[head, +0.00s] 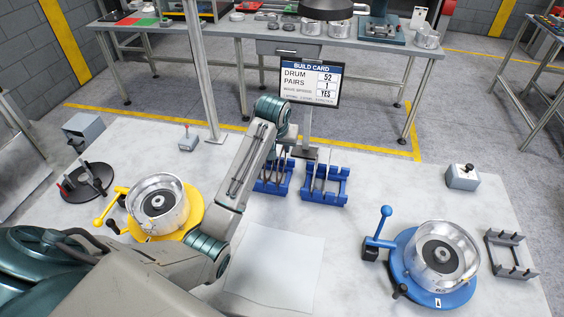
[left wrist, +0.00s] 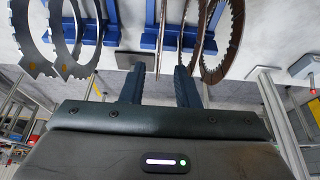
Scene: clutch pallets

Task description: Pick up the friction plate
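In the left wrist view, brown friction plates (left wrist: 222,45) with toothed rims stand on edge in a blue rack (left wrist: 150,42). One thin plate (left wrist: 162,40) shows nearly edge-on beyond the gap between my fingers. Grey steel plates (left wrist: 75,40) with notched rims stand to the left. My left gripper (left wrist: 158,76) is open, its two dark fingers apart and pointing toward the rack. I see nothing clamped between them. In the head view my left arm reaches to the two blue racks (head: 325,187) (head: 273,178), and its fingers are hidden. My right gripper is out of view.
A drum on a yellow turntable (head: 195,213) stands at left, another on a blue turntable (head: 462,293) at right. A grey bracket (head: 512,255) and a button box (head: 462,177) are at far right. A build card (head: 310,83) stands behind the racks. The pale mat (head: 275,270) is bare.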

